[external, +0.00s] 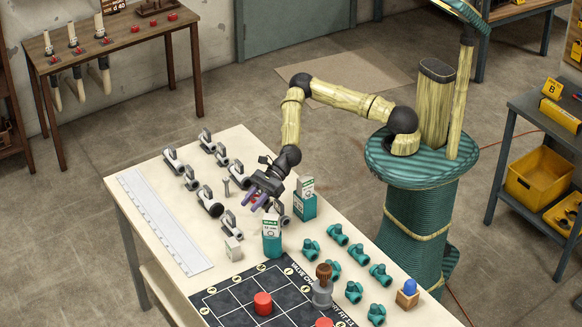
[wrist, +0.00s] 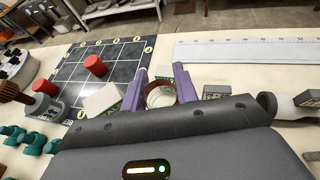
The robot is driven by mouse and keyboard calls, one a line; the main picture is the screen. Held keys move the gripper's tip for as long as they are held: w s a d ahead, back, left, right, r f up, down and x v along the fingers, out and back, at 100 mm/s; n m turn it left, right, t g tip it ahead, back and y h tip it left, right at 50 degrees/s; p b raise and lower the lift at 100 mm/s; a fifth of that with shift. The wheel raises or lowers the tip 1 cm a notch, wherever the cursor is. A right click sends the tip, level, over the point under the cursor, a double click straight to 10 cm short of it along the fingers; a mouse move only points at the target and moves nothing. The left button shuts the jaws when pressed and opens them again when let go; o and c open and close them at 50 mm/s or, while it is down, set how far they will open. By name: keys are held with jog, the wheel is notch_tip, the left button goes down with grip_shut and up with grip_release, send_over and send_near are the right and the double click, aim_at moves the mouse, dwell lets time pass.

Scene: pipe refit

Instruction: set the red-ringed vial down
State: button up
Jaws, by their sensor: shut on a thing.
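My gripper (external: 257,201) is over the near half of the pale table, with its purple fingers pointing down and toward the left front. In the wrist view my gripper (wrist: 160,80) is shut on the red-ringed vial (wrist: 158,96), which shows as a round, clear end with a red band between the two fingers. In the external view the vial is mostly hidden by the fingers. I cannot tell whether its bottom touches the table.
A teal box with a white label (external: 272,238) stands just in front of my gripper, another (external: 305,200) to its right. Grey valves (external: 208,198) stand behind and left. A dark gridded mat (external: 232,302) with red cylinders lies in front. A long white ruler (external: 160,220) lies left.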

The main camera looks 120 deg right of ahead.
jog(key=shift+w+d+f+n+g+y+b, duration=0.15)
jog(key=shift+w+f+n+g+y, duration=0.05)
jog(key=shift+w+n+y, duration=0.2)
jog(key=shift+w+d+f+n+g+y+b, duration=0.2)
jog(key=shift+w+n+y, duration=0.1)
jog(key=shift+w+y, duration=0.1)
jog(key=shift+f, duration=0.1)
notch_tip(320, 180, down, 6)
jog(key=shift+p, duration=0.35)
jog(key=shift+f, duration=1.95)
jog(key=shift+s+f, duration=0.1)
jog(key=shift+f, duration=0.3)
